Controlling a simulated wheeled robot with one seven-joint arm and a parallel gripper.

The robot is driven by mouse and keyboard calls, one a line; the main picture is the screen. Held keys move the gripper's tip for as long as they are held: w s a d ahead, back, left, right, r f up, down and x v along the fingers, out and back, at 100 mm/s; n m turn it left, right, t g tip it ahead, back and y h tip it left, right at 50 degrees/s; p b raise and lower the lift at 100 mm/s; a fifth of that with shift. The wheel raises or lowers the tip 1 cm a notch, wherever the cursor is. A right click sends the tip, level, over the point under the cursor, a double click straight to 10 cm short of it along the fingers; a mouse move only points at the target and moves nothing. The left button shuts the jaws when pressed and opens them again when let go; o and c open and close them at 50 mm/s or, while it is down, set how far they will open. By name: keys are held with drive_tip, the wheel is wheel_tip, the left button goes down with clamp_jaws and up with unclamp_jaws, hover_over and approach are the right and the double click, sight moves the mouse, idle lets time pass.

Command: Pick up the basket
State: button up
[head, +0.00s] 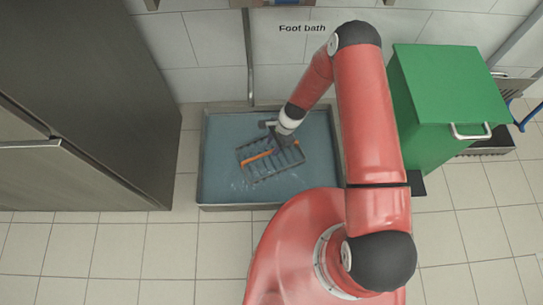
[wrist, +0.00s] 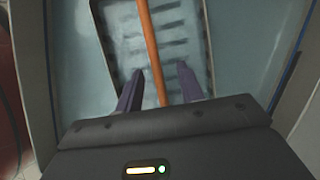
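The basket (head: 254,169) is a dark slatted tray with an orange handle bar (head: 257,155). It lies in the foot bath (head: 222,193), a shallow grey-rimmed basin of bluish water. My gripper (head: 288,143) is over the basket. In the wrist view, the orange handle (wrist: 150,45) runs between the two fingers of my gripper (wrist: 160,82), and the slatted basket (wrist: 128,52) lies below. The fingers are apart, with a gap on both sides of the handle. Part of the basket is hidden by my gripper.
A green lidded bin (head: 440,100) with a white handle stands right of the bath. A dark cabinet (head: 90,110) stands to the left. A tiled wall with a "Foot bath" sign (head: 302,29) and a vertical pipe (head: 248,60) is behind. The tiled floor (head: 160,240) in front is clear.

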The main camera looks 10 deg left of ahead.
sight(271, 151)
drive_tip(key=x, duration=0.6)
drive_tip(key=shift+s+d+f, duration=0.15)
drive_tip(key=shift+s, duration=0.05)
drive_tip(key=shift+c, duration=0.4)
clamp_jaws()
